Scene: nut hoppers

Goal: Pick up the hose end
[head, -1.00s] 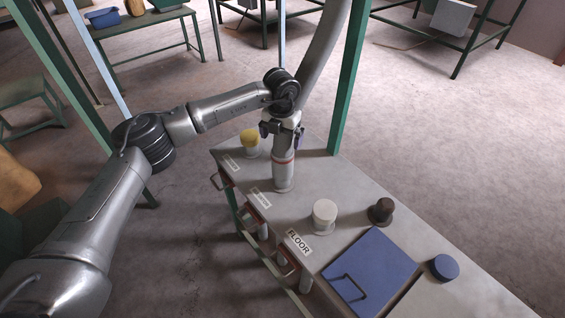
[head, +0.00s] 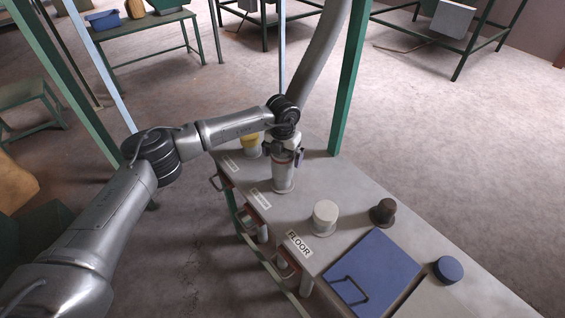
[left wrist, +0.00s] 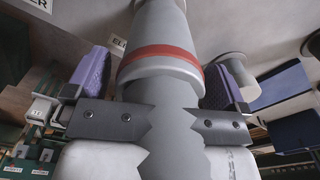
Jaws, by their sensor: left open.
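The grey hose (head: 320,60) hangs down from the top of the head view and passes behind my wrist. The hose end (head: 284,180) stands upright over one of the capped-port positions on the grey table. My left gripper (head: 284,155) is around its upper part, fingers pointing down. In the left wrist view, the hose end (left wrist: 160,62), with a red band, lies between the purple finger pads of my left gripper (left wrist: 158,85). The jaws are open, with a pad on each side; whether either pad touches is unclear. My right gripper is not in view.
On the grey table (head: 355,205) stand a yellow cap (head: 249,139), a white cap (head: 325,214), a dark cap (head: 382,211) and a blue cap (head: 446,269). A blue lid (head: 372,272) lies at the front.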

